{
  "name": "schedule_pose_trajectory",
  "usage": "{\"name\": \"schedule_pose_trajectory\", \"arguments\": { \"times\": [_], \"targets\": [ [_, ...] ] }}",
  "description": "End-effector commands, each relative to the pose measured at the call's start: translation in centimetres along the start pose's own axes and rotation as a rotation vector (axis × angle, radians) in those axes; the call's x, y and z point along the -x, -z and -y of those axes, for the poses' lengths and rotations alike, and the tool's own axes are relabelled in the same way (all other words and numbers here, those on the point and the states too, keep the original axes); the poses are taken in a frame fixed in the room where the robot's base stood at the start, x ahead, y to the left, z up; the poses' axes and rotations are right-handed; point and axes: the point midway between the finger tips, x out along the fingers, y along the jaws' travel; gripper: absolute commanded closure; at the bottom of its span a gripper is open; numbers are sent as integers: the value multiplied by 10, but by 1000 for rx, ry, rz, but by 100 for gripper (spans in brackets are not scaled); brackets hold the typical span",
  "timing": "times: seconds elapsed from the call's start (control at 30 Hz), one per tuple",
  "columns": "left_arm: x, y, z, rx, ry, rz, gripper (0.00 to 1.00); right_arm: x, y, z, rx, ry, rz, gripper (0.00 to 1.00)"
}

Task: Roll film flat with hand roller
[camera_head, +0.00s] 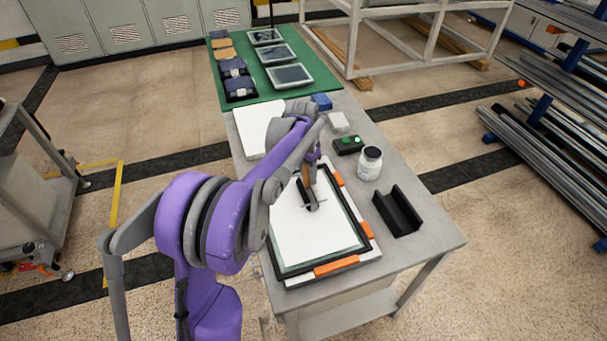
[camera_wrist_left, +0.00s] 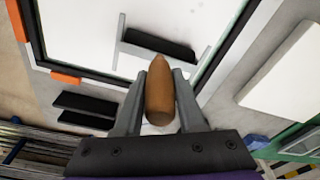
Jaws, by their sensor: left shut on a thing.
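My left gripper (camera_head: 309,168) is shut on the brown wooden handle of the hand roller. The handle (camera_wrist_left: 160,92) stands between both fingers in the left wrist view, where the gripper (camera_wrist_left: 160,95) shows at the bottom centre. The roller's black cylinder (camera_wrist_left: 158,45) lies beyond the handle, over the white film (camera_wrist_left: 85,25). In the head view the roller (camera_head: 307,195) is at the upper part of the film (camera_head: 310,238); I cannot tell whether it touches. The film lies inside a dark-edged frame (camera_head: 320,262) with orange corner pieces. My right gripper is not in view.
On the grey table (camera_head: 425,240), a black channel-shaped cradle (camera_head: 398,213), a white jar (camera_head: 369,164) and a black button box (camera_head: 348,145) stand right of the frame. A white panel (camera_head: 255,128) lies behind it. A green mat (camera_head: 247,55) with several tablets is farther back.

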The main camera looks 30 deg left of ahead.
Motion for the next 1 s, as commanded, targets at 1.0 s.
{"name": "schedule_pose_trajectory", "arguments": {
  "times": [1.0],
  "targets": [
    [-4,32,-15,1,0,1,100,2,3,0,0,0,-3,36]
  ]
}}
